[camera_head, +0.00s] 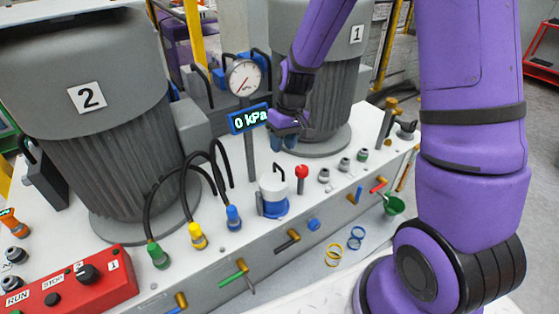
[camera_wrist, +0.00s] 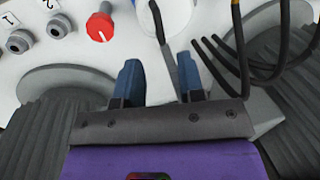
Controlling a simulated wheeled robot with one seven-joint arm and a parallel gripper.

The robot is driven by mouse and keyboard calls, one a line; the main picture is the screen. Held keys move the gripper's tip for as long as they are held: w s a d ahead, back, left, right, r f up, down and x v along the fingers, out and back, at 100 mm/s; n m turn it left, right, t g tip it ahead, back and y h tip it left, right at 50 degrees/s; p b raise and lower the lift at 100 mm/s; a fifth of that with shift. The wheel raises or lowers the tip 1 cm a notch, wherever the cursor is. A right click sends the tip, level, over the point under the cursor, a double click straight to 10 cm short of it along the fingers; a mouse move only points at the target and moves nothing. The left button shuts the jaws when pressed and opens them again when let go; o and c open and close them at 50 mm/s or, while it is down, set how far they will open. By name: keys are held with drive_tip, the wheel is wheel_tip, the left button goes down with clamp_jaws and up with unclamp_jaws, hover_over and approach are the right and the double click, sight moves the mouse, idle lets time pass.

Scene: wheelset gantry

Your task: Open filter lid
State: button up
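The filter (camera_head: 274,196) is a short canister with a white upper part and a blue lower band, standing upright on the light bench top. A black hooked handle (camera_head: 279,170) rises above its lid. In the wrist view the white filter (camera_wrist: 145,14) is partly cut off at the top edge, with its black handle in front. My gripper (camera_head: 284,142) is above and behind the filter, apart from it, near the motor marked 1. In the wrist view my gripper (camera_wrist: 162,82) has its two blue fingers spread, with nothing held between them.
A gauge post (camera_head: 250,150) with a "0 kPa" display stands close left of my gripper. A red knob (camera_head: 301,173) is right of the filter. Black hoses (camera_head: 185,195) arch at its left. Large motors (camera_head: 95,120) stand behind. A red control box (camera_head: 85,283) is front left.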

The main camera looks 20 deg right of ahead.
sight(278, 166)
drive_tip(key=shift+s+a+f, duration=0.1)
drive_tip(key=shift+a+f, duration=0.1)
drive_tip(key=shift+f, duration=0.8)
drive_tip(key=shift+a+f, duration=0.2)
drive_tip(key=shift+f, duration=0.8)
drive_tip(key=shift+s+a+f, duration=0.1)
drive_tip(key=shift+a+f, duration=0.1)
drive_tip(key=shift+f, duration=0.8)
drive_tip(key=shift+w, duration=0.1)
clamp_jaws()
